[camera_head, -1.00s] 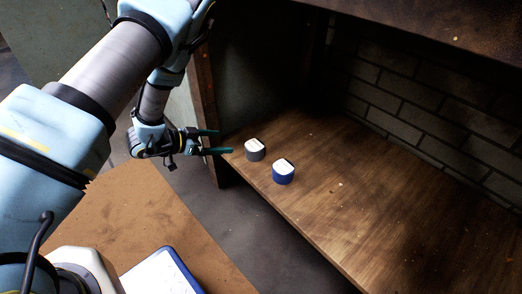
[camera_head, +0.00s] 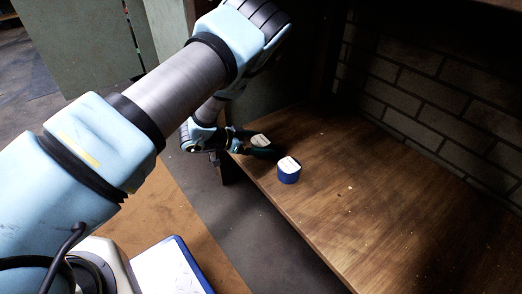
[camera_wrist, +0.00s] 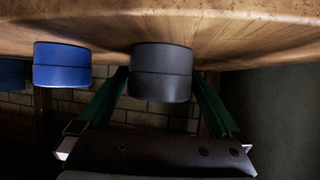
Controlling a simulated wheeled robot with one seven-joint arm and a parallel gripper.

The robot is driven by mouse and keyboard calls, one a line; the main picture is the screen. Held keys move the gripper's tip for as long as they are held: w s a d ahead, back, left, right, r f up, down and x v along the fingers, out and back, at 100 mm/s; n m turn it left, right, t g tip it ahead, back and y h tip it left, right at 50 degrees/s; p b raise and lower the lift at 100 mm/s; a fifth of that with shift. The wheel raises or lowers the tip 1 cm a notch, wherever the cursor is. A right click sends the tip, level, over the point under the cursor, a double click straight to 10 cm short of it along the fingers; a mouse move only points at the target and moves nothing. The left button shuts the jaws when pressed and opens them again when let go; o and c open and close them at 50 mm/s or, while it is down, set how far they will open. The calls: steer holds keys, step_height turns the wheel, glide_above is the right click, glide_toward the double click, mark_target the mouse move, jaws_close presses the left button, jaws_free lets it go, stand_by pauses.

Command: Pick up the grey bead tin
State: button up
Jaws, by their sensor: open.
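The grey bead tin (camera_head: 259,141) has a pale lid and stands upright on the wooden shelf near its left end, partly hidden by my gripper. In the wrist view the dark grey tin (camera_wrist: 161,74) is centred, with the shelf appearing at the top of the picture. My gripper (camera_head: 262,147) is open, its two green fingers on either side of the grey tin. In the wrist view gaps seem to show beside the tin, but I cannot tell if either finger touches it. A blue tin (camera_head: 289,171) stands just to the right, also in the wrist view (camera_wrist: 62,66).
A dark blue shape (camera_wrist: 12,73) is cut off at the wrist view's left edge.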

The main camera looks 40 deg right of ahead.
steer(key=shift+b+x, duration=0.4)
steer(key=shift+x, duration=1.05)
steer(key=shift+c, duration=0.2)
steer(key=c, duration=1.2)
steer(key=shift+c, duration=0.2)
